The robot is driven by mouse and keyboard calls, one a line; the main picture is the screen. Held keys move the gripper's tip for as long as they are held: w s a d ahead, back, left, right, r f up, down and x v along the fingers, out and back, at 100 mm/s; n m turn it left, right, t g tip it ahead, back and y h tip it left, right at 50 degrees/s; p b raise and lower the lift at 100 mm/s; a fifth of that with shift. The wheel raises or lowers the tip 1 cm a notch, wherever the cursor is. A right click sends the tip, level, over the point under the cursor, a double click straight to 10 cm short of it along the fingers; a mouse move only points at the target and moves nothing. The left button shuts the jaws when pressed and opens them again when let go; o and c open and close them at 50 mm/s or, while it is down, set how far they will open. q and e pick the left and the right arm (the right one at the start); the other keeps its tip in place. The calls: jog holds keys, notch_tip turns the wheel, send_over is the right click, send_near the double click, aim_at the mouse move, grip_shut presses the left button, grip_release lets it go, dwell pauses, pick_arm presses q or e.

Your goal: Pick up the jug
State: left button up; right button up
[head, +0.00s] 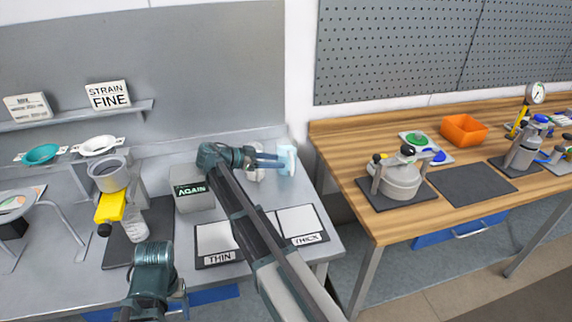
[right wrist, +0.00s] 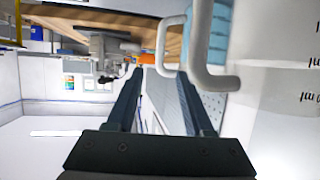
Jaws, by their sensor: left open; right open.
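The jug (right wrist: 278,110) is a cloudy white vessel with measure marks, large at the right of the right wrist view. Its white handle (right wrist: 203,45) reaches across ahead of my right fingers. In the head view, a small white part (head: 257,176) shows below my right gripper and seems to be the jug, mostly hidden. My right gripper (head: 283,161) is open, its fingers beside a pale blue container (head: 288,158). That container also shows behind the handle in the right wrist view (right wrist: 216,40). I cannot tell if anything touches the fingers. My left gripper (head: 178,302) is open at the bottom, away from the jug.
Pads marked THIN (head: 216,240) and THICK (head: 303,222) lie near the grey bench's front edge. An AGAIN box (head: 190,192) stands left of my right arm. A wooden bench (head: 350,165) with a lidded pot (head: 402,182) and an orange bin (head: 464,131) is at right, past a gap.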

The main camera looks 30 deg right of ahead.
aim_at(292, 162)
jog(key=shift+b+x, duration=1.35)
jog(key=shift+x, duration=2.05)
jog(key=shift+d+f, duration=0.2)
jog(key=shift+d, duration=0.15)
jog(key=shift+c, duration=0.3)
grip_shut()
